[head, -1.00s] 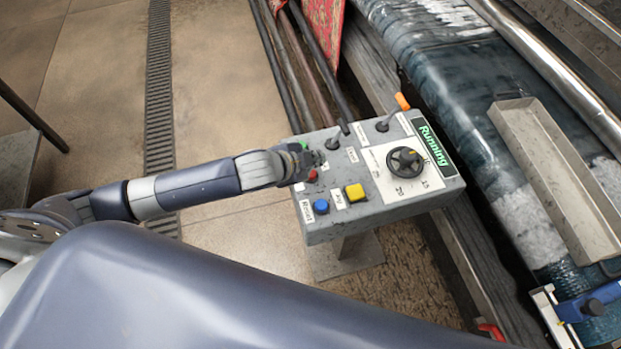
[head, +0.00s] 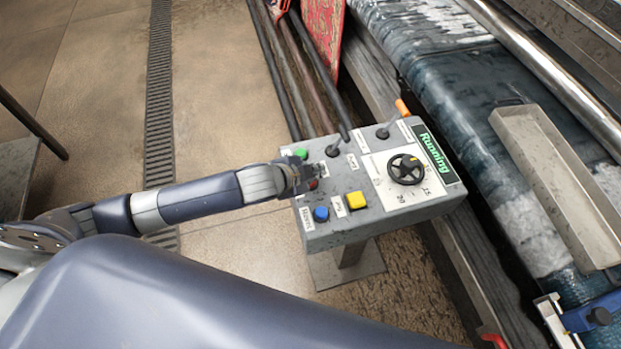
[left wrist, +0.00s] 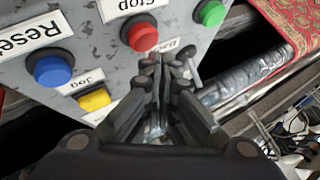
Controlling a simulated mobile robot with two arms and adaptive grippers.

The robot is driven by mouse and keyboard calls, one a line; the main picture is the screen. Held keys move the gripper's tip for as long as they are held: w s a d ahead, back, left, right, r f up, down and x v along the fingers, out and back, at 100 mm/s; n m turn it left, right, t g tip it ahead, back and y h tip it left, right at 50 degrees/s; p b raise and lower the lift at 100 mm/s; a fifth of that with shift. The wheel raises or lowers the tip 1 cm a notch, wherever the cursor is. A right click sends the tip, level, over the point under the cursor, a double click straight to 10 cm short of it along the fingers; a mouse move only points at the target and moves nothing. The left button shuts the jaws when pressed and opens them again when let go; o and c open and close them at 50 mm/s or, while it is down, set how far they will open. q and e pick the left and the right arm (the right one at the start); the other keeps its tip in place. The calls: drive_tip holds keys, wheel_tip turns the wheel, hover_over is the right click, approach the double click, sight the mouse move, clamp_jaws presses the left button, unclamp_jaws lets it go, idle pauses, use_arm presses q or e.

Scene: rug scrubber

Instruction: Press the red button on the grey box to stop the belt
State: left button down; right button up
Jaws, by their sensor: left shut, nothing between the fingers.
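The grey box (head: 375,220) stands on a post beside the belt (head: 440,70), its green display (head: 436,152) reading "Running". The red button (head: 313,184) is partly covered by my left gripper (head: 308,174) in the head view. In the left wrist view the red button (left wrist: 142,36) is clear, under a "Stop" label. My right gripper is not in view.
Near the red button are a green button (head: 301,153), a blue one (head: 321,214) and a yellow one (head: 355,200). A black dial (head: 406,169) and small levers, one orange-tipped (head: 402,107), are farther right. Pipes and a red rug (head: 322,35) lie behind.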

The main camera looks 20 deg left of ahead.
sight(313, 183)
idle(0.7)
use_arm(q)
drive_tip(key=shift+f, duration=0.45)
drive_tip(key=shift+f, duration=0.55)
idle(0.7)
drive_tip(key=shift+r+p, duration=0.95)
drive_tip(key=shift+r, duration=0.05)
drive_tip(key=shift+r, duration=0.1)
wheel_tip(313, 183, up, 5)
drive_tip(key=p, duration=0.5)
drive_tip(key=shift+p, duration=0.3)
